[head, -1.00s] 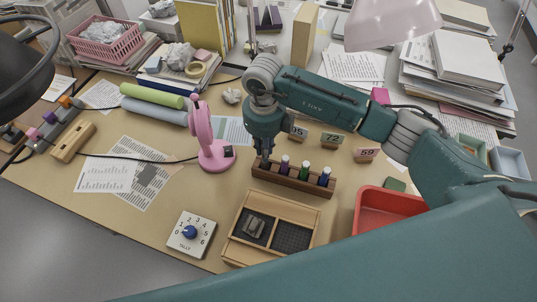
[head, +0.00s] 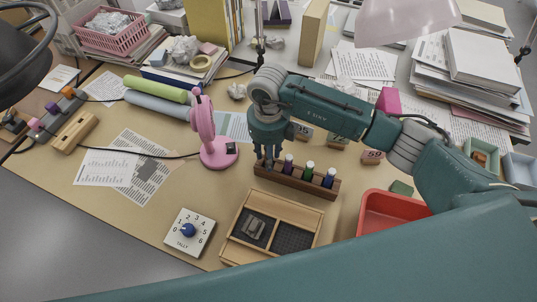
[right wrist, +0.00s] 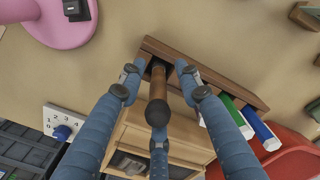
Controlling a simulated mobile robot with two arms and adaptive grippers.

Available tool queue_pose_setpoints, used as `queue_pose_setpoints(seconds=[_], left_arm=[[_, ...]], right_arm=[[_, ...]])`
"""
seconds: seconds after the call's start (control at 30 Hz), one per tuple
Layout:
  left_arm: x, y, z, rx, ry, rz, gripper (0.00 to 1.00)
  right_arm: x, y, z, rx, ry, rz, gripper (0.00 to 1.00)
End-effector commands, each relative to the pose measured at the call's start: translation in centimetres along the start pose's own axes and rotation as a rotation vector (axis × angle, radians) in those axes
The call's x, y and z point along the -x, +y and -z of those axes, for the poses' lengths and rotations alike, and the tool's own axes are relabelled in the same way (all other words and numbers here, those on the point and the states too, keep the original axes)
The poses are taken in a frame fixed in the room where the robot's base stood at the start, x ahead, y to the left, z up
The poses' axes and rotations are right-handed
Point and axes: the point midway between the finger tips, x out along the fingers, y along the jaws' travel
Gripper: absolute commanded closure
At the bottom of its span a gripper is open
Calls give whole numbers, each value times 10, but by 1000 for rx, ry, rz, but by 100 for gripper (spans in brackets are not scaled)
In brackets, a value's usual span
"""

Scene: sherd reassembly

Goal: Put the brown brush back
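The brown brush (right wrist: 157,95) shows in the right wrist view as a brown handle with a dark round end. It stands at the end slot of the wooden rack (head: 295,184), its lower end appearing to be inside the slot. My right gripper (right wrist: 157,85) is over that end of the rack, fingers spread around the handle with gaps visible beside it. In the head view my right gripper (head: 268,158) is at the rack's left end and hides the brush. Purple, green and blue items (head: 309,171) stand in the other slots. My left gripper is not in view.
A wooden tray (head: 240,250) with a sherd lies in front of the rack. A red bin (head: 390,212) is to the right, a pink fan-like stand (head: 215,150) to the left. A tally dial (head: 190,232) lies front left. Numbered blocks (head: 372,157) stand behind.

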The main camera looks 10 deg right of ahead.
Motion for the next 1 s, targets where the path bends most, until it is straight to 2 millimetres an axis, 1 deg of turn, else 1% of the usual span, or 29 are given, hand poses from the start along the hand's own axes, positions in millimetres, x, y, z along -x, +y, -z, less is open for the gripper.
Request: queue_pose_setpoints(seconds=[0.13,0.17,0.23,0.5,0.6,0.7,0.8,1.0], left_arm=[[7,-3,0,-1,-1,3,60],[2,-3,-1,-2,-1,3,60],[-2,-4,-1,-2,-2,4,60],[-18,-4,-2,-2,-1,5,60],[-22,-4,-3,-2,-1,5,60],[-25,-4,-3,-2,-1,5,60],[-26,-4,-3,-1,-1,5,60],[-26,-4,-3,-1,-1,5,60]], right_arm=[[8,0,0,0,0,-1,66],[10,0,-1,1,-3,0,66],[20,0,-2,1,-5,0,66],[79,-1,-1,2,-6,2,66],[98,0,-1,1,-5,0,66],[111,0,-1,0,-3,0,66],[120,0,0,0,-2,1,66],[125,0,0,1,0,-1,66]])
